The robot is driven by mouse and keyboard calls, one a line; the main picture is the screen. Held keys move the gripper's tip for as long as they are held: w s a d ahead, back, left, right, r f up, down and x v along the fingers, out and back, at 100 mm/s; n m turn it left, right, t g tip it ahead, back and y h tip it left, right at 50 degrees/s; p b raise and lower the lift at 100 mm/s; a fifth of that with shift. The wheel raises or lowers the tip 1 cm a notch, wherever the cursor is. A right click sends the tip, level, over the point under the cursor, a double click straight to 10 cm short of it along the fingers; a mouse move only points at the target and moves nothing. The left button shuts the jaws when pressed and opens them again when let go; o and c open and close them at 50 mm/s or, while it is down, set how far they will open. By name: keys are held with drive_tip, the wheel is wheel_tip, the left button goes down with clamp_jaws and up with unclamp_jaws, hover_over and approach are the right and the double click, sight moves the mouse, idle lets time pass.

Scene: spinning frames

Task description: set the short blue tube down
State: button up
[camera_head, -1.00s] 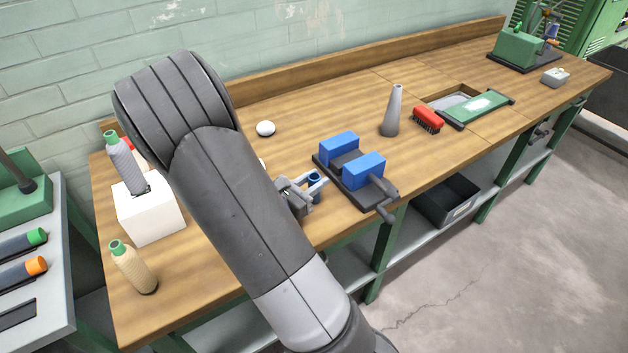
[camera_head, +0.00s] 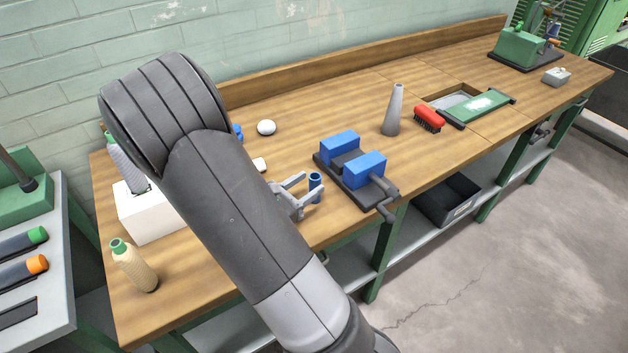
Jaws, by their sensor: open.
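The short blue tube (camera_head: 315,187) stands upright on the wooden workbench (camera_head: 345,113), just left of the blue-jawed vise. My gripper (camera_head: 306,188) is open at the tube's left side, its two light grey fingers spread and pointing toward it. The tube appears to be at or just beyond the fingertips; I cannot tell whether a finger touches it. My arm hides part of the bench to the left of the gripper.
The vise (camera_head: 350,165) stands close on the right. A white box (camera_head: 150,213) and cream bottle (camera_head: 133,266) are at left. The bench's front edge is near.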

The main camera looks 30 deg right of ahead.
drive_tip(key=a, duration=0.2)
drive_tip(key=s+a, duration=0.1)
drive_tip(key=a, duration=0.5)
drive_tip(key=shift+s+a, duration=0.2)
drive_tip(key=shift+s, duration=0.1)
drive_tip(key=s+r+m+g+y, duration=0.5)
drive_tip(key=s+m+y, duration=0.5)
drive_tip(key=s+m, duration=0.15)
drive_tip(key=s+a+r+m+t+y, duration=0.2)
drive_tip(key=a+r+m+t+y, duration=0.5)
drive_tip(key=r, duration=0.4)
drive_tip(key=shift+a+r+m+y, duration=0.2)
drive_tip(key=shift+r+m+y, duration=0.1)
drive_tip(key=shift+m, duration=0.55)
